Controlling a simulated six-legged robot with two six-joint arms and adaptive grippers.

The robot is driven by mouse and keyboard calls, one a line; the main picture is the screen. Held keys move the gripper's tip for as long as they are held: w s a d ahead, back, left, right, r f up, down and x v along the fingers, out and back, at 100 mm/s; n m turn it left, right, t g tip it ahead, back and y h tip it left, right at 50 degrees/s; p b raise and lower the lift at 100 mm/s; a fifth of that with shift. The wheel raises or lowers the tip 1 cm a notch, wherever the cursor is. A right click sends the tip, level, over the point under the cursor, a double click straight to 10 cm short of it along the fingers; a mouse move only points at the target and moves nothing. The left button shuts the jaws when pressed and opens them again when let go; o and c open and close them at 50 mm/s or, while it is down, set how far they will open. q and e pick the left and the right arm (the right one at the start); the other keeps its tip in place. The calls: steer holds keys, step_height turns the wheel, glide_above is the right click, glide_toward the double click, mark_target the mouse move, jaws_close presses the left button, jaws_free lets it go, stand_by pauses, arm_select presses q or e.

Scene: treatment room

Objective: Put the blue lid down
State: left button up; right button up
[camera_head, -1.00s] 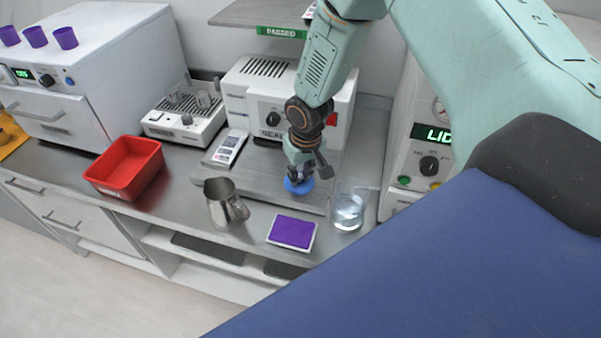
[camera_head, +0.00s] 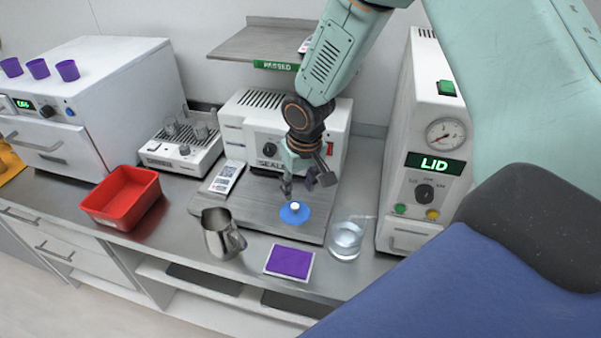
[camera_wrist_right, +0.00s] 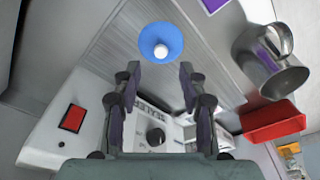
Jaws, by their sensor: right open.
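The blue lid (camera_head: 294,213) is a round disc with a white knob. It lies flat on the grey board (camera_head: 262,222) in front of the sealer, and it also shows in the right wrist view (camera_wrist_right: 161,42). My right gripper (camera_head: 301,188) is open and empty just above and behind the lid. In the right wrist view its two fingers (camera_wrist_right: 158,72) are spread, with the lid just beyond their tips and clear of them. My left gripper is not in view.
A red tray (camera_head: 122,197) is at the left. The sealer (camera_head: 285,125) and the machine marked LID (camera_head: 425,140) bound the board's back and right.

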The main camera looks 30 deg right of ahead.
steer(key=r, duration=0.4)
steer(key=shift+s+r, duration=0.3)
steer(key=shift+s, duration=0.05)
steer(key=shift+w+d, duration=0.1)
steer(key=shift+f, duration=0.1)
